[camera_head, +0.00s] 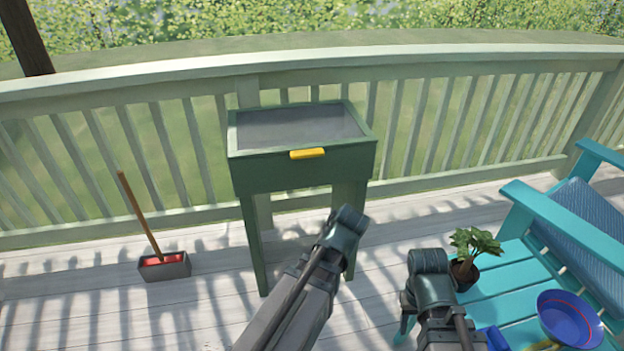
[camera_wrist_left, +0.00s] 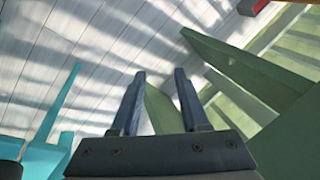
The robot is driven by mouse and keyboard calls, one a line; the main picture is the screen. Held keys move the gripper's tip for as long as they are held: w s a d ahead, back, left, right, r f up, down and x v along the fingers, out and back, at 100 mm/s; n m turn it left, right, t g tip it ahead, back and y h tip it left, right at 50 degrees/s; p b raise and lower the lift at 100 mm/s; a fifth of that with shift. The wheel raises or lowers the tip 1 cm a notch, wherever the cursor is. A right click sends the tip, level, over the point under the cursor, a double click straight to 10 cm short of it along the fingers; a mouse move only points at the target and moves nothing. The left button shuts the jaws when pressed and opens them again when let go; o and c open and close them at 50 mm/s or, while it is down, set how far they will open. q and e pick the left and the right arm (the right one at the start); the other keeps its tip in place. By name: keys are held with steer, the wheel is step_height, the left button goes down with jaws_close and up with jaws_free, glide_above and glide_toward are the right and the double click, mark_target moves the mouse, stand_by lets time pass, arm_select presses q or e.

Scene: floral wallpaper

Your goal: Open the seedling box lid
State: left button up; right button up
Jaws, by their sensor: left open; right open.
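The green seedling box (camera_head: 265,176) stands on tall legs against the railing in the head view. Its lid (camera_head: 295,124), a dark pane in a green frame, lies shut. A yellow handle (camera_head: 307,153) sits on the upper front edge. My left arm reaches up in front of the box's legs; its fingers are hidden in the head view. In the left wrist view my left gripper (camera_wrist_left: 160,72) is open and empty, with green box legs (camera_wrist_left: 245,70) beyond it. My right gripper (camera_head: 408,303) is low, near the blue chair, partly hidden by its own wrist, open and away from the box.
A turquoise chair (camera_head: 495,283) stands at the right, with a potted plant (camera_head: 465,272) and a blue bowl (camera_head: 570,318) on it. A small grey bin (camera_head: 165,268) with a wooden handle stands at the left. The railing (camera_head: 430,115) runs behind.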

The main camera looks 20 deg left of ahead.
arm_select(q)
steer(key=w+a+r+m+t+y+b, duration=0.1)
steer(key=w+a+r+m+t+y, duration=0.15)
steer(key=w+a+r+y, duration=0.4)
steer(key=w+d+r+m+t+y, duration=0.1)
steer(key=w+d+r+t+y, duration=0.1)
steer(key=r, duration=0.3)
steer(key=w+d+r+m+t+y, duration=0.2)
steer(key=w+d+r+t+y, duration=0.1)
steer(key=r, duration=0.3)
steer(key=shift+w+d+r+t, duration=0.2)
steer(key=shift+w+d+t, duration=0.25)
steer(key=shift+w, duration=0.45)
